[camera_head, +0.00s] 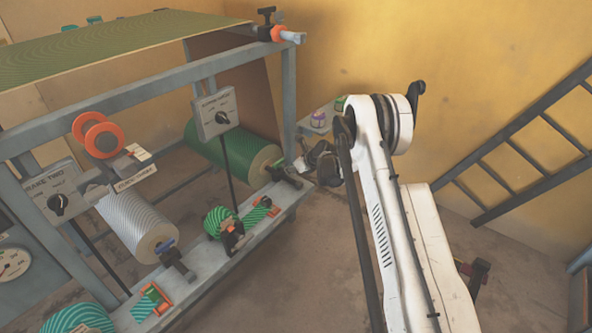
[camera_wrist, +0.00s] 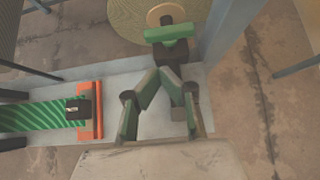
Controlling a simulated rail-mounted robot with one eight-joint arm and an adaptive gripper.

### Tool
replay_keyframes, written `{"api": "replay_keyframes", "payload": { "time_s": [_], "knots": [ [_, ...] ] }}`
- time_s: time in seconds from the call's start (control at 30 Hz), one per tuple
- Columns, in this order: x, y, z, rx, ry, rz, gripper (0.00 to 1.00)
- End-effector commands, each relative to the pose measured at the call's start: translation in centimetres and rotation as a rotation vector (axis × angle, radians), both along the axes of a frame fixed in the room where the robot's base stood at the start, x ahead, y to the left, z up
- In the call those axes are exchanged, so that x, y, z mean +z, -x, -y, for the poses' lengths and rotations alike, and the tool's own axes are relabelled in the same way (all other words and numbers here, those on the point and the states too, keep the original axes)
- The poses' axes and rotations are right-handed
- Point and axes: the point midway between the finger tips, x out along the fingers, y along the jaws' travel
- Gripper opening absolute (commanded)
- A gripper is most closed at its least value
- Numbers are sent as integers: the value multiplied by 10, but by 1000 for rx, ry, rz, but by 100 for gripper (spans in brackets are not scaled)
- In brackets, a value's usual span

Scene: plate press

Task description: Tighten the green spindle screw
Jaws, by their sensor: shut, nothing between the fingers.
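In the wrist view, a green bar-shaped screw handle (camera_wrist: 168,34) lies crosswise in front of a tan round spindle end, with a dark bracket below it. I take this to be the green spindle screw. My gripper (camera_wrist: 164,76) is shut and empty, its tips just below the dark bracket; whether they touch it I cannot tell. In the head view, my gripper (camera_head: 306,163) is beside the near end of the green roll (camera_head: 240,155). The screw itself is hard to make out there, small and partly behind the gripper.
A grey rail (camera_head: 195,282) carries the spindle brackets. A grey frame post (camera_head: 289,95) stands close by. A ladder (camera_head: 520,140) leans at the right.

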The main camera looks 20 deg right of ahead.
Motion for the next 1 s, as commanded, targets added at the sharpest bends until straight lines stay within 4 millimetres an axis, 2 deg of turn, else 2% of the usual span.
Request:
{"api": "replay_keyframes", "payload": {
  "time_s": [0.03,0.07,0.2,0.4,0.8,1.0],
  "knots": [
    [-9,-6,-4,1,0,0,0],
    [-10,-9,-7,1,-1,0,0],
    [-8,-24,-19,1,-1,-1,0],
    [-6,-36,-26,0,0,0,0],
    [-5,-37,-27,-1,0,0,0],
    [-5,-37,-19,-38,0,0,0]
  ]
}}
